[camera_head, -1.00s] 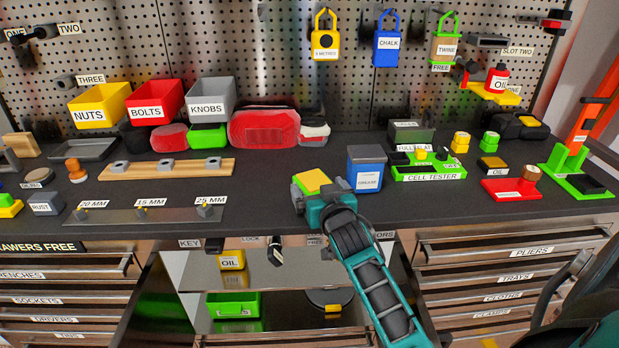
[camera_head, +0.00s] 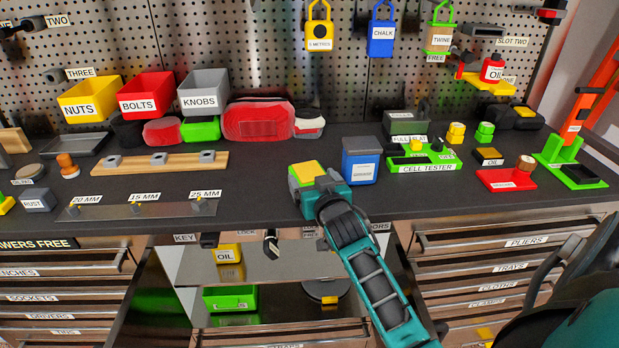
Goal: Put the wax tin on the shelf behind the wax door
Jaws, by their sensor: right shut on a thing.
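My right gripper (camera_head: 322,188) is shut on a small block with a yellow top and a green side, which I take to be the wax tin (camera_head: 306,174); no label on it is readable. It is at the front part of the dark worktop, left of the blue box; I cannot tell whether it touches the worktop. Below is an open cupboard with a shelf (camera_head: 285,272). A yellow oil tin (camera_head: 228,254) stands on the left of it. No door with a readable wax label shows. My left gripper is not in view.
A blue box (camera_head: 360,165) stands close right of my right gripper. A green cell tester (camera_head: 425,165) is farther right. A wooden rail (camera_head: 130,165) and a metal strip (camera_head: 120,210) lie left. Drawers flank the cupboard, which holds a green bin (camera_head: 229,299) lower down.

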